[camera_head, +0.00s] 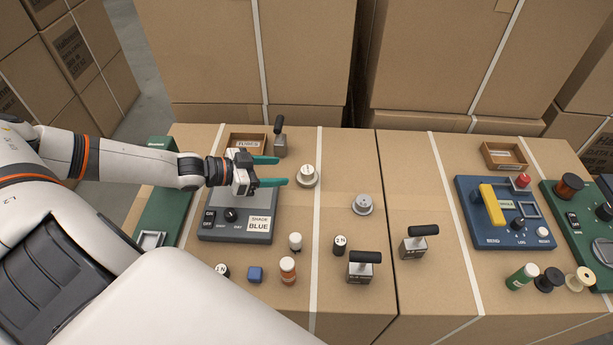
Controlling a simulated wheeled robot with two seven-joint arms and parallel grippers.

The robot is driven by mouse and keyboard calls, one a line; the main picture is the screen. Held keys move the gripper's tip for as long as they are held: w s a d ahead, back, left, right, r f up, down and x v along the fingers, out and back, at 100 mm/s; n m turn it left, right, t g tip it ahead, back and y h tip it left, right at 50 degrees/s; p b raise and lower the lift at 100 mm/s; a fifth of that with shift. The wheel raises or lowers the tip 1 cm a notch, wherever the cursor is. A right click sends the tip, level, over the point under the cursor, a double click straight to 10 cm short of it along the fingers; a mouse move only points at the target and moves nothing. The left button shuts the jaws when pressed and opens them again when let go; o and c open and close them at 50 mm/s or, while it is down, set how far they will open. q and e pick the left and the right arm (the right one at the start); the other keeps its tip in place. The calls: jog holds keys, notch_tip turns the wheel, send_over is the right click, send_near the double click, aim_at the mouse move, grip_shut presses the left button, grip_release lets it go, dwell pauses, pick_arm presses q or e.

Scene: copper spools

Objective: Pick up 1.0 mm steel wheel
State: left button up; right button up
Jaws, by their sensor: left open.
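My left gripper (283,171) reaches in from the left with its two green fingers apart and nothing between them. A pale metal wheel with a raised hub (307,177) lies on the cardboard just right of the fingertips. A second, greyer metal wheel (362,204) lies farther right and nearer the front. No size marking is readable on either wheel, so I cannot tell which is the 1.0 mm steel one. My right gripper does not show.
Black-handled metal blocks (362,267) stand in front and behind (280,145). A small FUSES tray (247,139) is at the back. A blue panel (505,213) is right. Cardboard around the grey wheel is clear.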

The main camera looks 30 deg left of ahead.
aim_at(315, 174)
pick_arm(q)
jog(key=shift+w+a+f, duration=0.15)
jog(key=shift+w+f, duration=0.05)
jog(key=shift+f, duration=0.3)
jog(key=shift+w+f, duration=0.1)
jog(key=shift+w, duration=0.2)
jog(key=x, duration=0.5)
jog(key=shift+w+d, duration=0.2)
jog(key=shift+d, duration=0.2)
jog(key=shift+x, duration=2.85)
jog(key=shift+s, duration=0.1)
jog(key=c, duration=1.1)
